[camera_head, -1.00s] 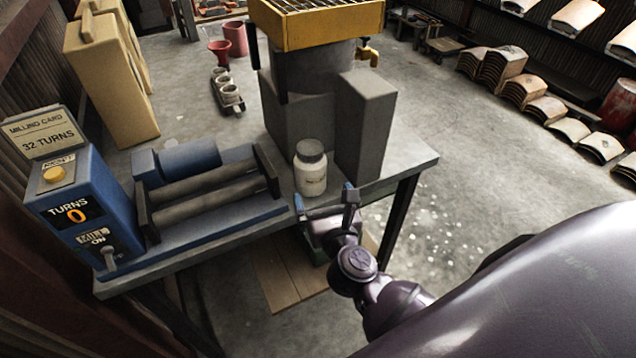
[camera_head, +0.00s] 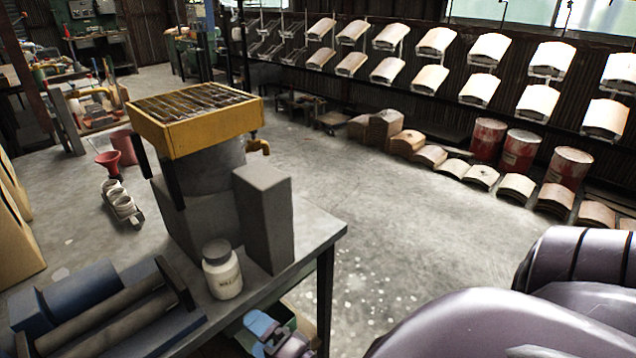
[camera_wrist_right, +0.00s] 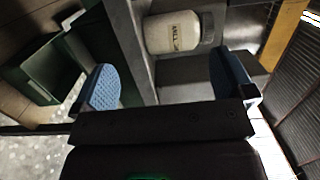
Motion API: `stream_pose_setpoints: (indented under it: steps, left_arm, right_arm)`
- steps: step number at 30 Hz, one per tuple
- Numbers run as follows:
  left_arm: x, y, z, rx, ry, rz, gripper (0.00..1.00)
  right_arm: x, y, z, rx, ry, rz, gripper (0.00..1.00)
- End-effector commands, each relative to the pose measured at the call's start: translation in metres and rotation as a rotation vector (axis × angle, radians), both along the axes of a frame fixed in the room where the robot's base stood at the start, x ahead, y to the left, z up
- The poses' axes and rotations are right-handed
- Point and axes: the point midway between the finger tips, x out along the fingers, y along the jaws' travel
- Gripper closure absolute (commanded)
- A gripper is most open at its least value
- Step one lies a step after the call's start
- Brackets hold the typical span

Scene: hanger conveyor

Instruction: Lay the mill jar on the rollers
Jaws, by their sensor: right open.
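The mill jar (camera_head: 222,275), white with a grey lid and dark lettering, stands upright on the bench in front of a tall grey block. My right gripper (camera_head: 268,330) is just past the bench's front edge, right of and below the jar in the head view, partly cut off by the frame. In the right wrist view its blue-padded fingers (camera_wrist_right: 166,84) are wide apart and empty. The jar (camera_wrist_right: 172,33) shows beyond them, apart from both. The two dark rollers (camera_head: 95,322) lie in their blue-based frame left of the jar, partly cut off. My left gripper is not in view.
A grey block (camera_head: 264,220) and a yellow-topped machine (camera_head: 195,120) stand close behind the jar. A green bin (camera_wrist_right: 40,70) is below the bench edge. Bare bench top (camera_head: 310,228) lies right of the block. Open floor spreads to the right.

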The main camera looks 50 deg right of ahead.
Motion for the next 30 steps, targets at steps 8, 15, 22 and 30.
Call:
stream_pose_setpoints:
  steps: [8,15,22,30]
  left_arm:
    - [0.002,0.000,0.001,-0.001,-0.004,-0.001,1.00]
    - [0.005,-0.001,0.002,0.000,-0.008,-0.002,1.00]
    - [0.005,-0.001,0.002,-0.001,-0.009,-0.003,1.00]
    - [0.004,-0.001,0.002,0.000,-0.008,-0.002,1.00]
  right_arm:
    - [-0.042,-0.013,-0.067,-0.836,0.180,0.164,0.00]
    - [-0.080,-0.041,-0.113,-1.407,0.342,0.332,0.00]
    - [-0.095,-0.055,-0.128,-1.609,0.406,0.407,0.00]
    - [-0.095,-0.055,-0.128,-1.616,0.407,0.409,0.00]
